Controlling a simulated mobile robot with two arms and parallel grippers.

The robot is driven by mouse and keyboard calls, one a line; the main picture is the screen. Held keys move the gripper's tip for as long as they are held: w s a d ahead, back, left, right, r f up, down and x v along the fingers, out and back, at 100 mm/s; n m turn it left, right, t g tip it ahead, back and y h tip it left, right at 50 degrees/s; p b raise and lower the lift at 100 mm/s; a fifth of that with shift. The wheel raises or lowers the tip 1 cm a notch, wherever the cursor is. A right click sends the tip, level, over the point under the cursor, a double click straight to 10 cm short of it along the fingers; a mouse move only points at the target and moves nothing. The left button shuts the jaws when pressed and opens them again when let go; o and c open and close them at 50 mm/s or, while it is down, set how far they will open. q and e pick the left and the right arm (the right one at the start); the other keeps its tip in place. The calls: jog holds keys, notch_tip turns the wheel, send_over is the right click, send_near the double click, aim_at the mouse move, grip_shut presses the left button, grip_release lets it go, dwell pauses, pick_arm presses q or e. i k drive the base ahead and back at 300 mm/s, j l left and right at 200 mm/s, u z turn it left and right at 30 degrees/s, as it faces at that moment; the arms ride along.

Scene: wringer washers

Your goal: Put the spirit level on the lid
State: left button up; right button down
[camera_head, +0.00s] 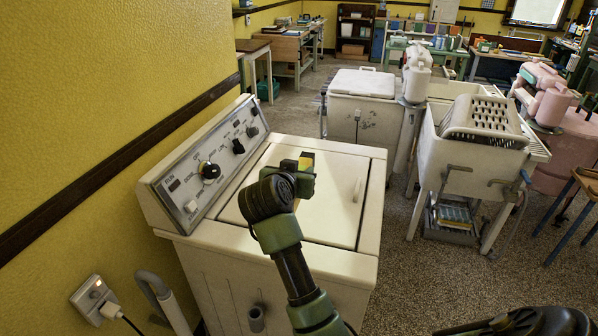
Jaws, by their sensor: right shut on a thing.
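The lid (335,205) is the flat cream top panel of the washer in front of me. It is closed and has a small handle near its right edge. My right gripper (299,171) is over the left part of the lid, towards the back. It is shut on the spirit level (307,158), of which only a small yellow-orange part shows beyond the jaws. My wrist and the gripper hide the rest of it. I cannot tell whether it touches the lid. My left gripper is not in view.
A control panel (190,195) with dark knobs rises along the washer's left side, by the yellow wall. A power socket (93,297) is at lower left. A second washer (360,105) and a white wringer tub (455,160) stand beyond.

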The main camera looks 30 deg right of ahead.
aim_at(319, 186)
jog(key=i+l, duration=0.35)
jog(key=l, duration=0.3)
jog(key=i+l, duration=0.2)
jog(key=l, duration=0.1)
